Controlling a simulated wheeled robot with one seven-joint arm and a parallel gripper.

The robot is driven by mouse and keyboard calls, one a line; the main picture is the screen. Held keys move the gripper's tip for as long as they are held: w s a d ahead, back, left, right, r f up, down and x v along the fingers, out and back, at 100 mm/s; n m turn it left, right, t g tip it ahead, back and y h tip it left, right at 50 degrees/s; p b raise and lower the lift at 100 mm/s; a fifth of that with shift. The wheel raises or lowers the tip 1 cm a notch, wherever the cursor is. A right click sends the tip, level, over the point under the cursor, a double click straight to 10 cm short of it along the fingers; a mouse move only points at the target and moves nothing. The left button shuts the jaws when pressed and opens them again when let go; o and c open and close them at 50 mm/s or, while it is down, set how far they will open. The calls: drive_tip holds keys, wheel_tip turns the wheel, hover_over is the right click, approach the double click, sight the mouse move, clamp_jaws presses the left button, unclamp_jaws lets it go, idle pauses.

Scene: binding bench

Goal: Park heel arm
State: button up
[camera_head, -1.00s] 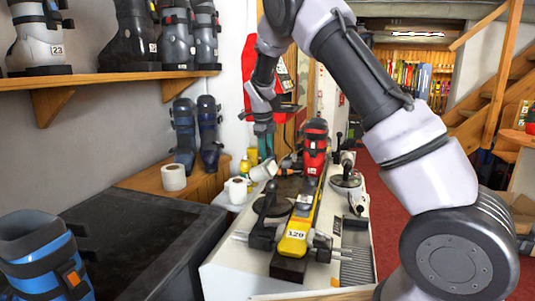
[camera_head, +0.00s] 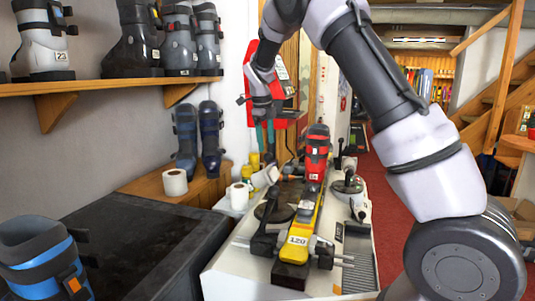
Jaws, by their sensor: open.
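The bench (camera_head: 222,272) is white and carries a yellow ski piece (camera_head: 299,226) marked 120, with a red boot (camera_head: 316,155) standing behind it. Dark clamp parts sit on both sides of the yellow piece. An upright dark lever (camera_head: 271,188) with a knob stands at its left, and another black lever (camera_head: 340,151) stands behind right of the boot. I cannot tell which part is the heel arm. My gripper (camera_head: 264,136) hangs fingers down, open and empty, in the air above and left of the boot. Its teal fingertips touch nothing that I can see.
White rolls (camera_head: 239,196) and yellow bottles (camera_head: 254,161) stand left of the bench. A black-topped surface (camera_head: 130,240) with a blue boot (camera_head: 45,255) fills the lower left. A boot shelf (camera_head: 110,82) is on the left wall. Red floor (camera_head: 395,215) is open at right.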

drive_tip(key=shift+s+a+r, duration=0.1)
drive_tip(key=shift+s+r, duration=0.05)
drive_tip(key=shift+r, duration=0.7)
drive_tip(key=shift+s+a+r, duration=0.1)
drive_tip(key=shift+s+r, duration=0.05)
drive_tip(key=shift+r, duration=0.7)
drive_tip(key=s+d+r+n+t+y, duration=0.1)
drive_tip(key=s+d+r+n+y, duration=0.3)
drive_tip(key=s+d+r+n, duration=0.8)
drive_tip(key=s+d+n+t, duration=0.2)
drive_tip(key=s+d+n, duration=0.1)
drive_tip(key=s, duration=0.8)
drive_tip(key=s+d+f+n+t, duration=0.1)
drive_tip(key=s+d+n+t, duration=0.1)
drive_tip(key=s+n, duration=0.4)
drive_tip(key=s+d, duration=0.1)
drive_tip(key=s, duration=0.3)
drive_tip(key=shift+s+f+h, duration=0.25)
drive_tip(key=shift+s+h, duration=0.1)
drive_tip(key=shift+h, duration=0.05)
